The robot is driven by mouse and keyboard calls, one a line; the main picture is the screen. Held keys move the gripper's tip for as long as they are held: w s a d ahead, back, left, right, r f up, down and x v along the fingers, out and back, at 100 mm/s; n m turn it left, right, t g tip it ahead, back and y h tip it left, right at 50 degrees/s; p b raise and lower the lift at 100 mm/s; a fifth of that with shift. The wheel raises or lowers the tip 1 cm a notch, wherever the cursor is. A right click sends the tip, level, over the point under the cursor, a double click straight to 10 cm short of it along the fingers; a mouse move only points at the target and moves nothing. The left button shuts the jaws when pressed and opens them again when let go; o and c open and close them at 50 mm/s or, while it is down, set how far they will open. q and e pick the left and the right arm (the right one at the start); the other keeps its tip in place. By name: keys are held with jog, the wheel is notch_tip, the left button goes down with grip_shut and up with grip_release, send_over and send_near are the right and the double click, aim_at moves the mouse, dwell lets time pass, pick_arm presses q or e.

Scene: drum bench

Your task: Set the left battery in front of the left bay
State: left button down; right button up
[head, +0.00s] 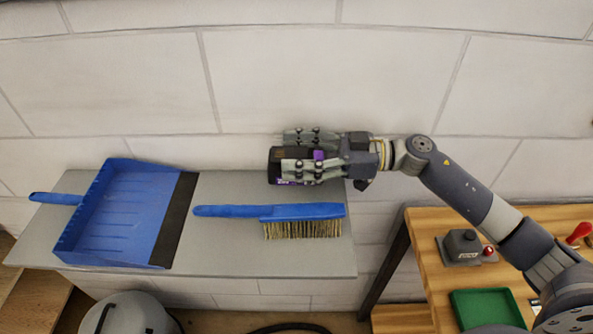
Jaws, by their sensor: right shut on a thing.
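A dark battery with purple markings (275,168) is between the fingers of my right gripper (298,154), which is shut on it. The fingers hide much of the battery. Gripper and battery are over the back right part of a grey shelf (225,251), near the white wall. I cannot tell whether the battery touches the shelf. No battery bay can be made out in this view. My left gripper is not in view.
A blue dustpan (122,210) and a blue brush (301,211) lie on the shelf, the brush just in front of the battery. At the right, a wooden bench (436,277) holds a green tray (452,297) and a dark box (461,244). A grey drum (129,317) stands below the shelf.

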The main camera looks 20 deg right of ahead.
jog(key=f, duration=0.2)
jog(key=f+p, duration=0.1)
jog(key=f, duration=0.2)
jog(key=shift+s+a, duration=0.1)
jog(key=shift+s, duration=0.1)
jog(key=shift+w+f, duration=0.15)
jog(key=shift+f, duration=0.35)
jog(key=shift+f, duration=0.15)
jog(key=o, duration=1.2)
jog(key=shift+o, duration=0.2)
